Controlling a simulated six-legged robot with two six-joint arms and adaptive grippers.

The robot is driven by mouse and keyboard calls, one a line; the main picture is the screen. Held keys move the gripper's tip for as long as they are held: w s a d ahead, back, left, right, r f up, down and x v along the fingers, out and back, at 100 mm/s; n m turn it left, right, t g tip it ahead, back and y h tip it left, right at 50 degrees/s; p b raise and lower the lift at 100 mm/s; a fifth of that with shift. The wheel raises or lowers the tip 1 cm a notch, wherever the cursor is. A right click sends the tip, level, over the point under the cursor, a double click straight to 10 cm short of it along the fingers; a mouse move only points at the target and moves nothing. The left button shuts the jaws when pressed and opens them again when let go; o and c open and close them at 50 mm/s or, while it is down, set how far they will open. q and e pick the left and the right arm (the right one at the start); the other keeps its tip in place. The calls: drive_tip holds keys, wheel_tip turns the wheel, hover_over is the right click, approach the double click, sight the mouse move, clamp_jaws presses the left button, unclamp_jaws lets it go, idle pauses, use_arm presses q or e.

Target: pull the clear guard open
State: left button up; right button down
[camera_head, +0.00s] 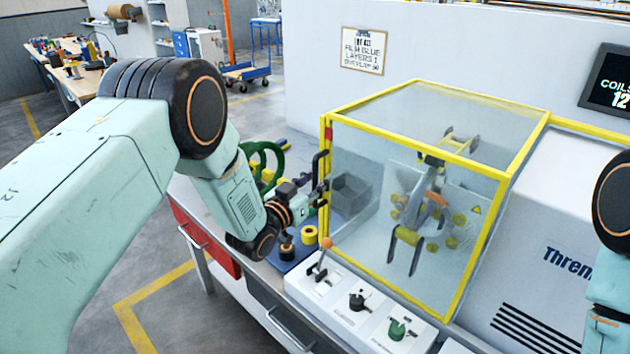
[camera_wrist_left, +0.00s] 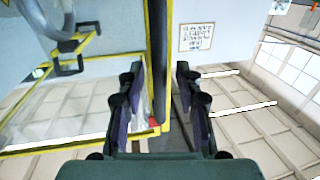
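The clear guard (camera_head: 420,120) is a box of see-through panels in a yellow frame. It sits shut over the wrapping mechanism (camera_head: 430,200). A dark upright handle (camera_head: 318,165) is on its left front edge. My left gripper (camera_head: 314,190) is at that handle. In the left wrist view my left gripper (camera_wrist_left: 160,72) has its two fingers apart. The dark handle bar (camera_wrist_left: 158,50) runs between them, with a visible gap to the right finger. Contact with the left finger is unclear. My right arm shows at the right edge; its gripper is out of view.
A control panel (camera_head: 345,310) with an orange-knobbed lever, a black knob and a green knob lies in front of the guard. Yellow tape rolls (camera_head: 310,235) and a green ring (camera_head: 262,160) are by my left wrist. A white machine housing (camera_head: 560,230) stands at right.

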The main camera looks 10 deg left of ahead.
use_arm(q)
drive_tip(key=shift+c, duration=0.2)
clamp_jaws()
idle(0.6)
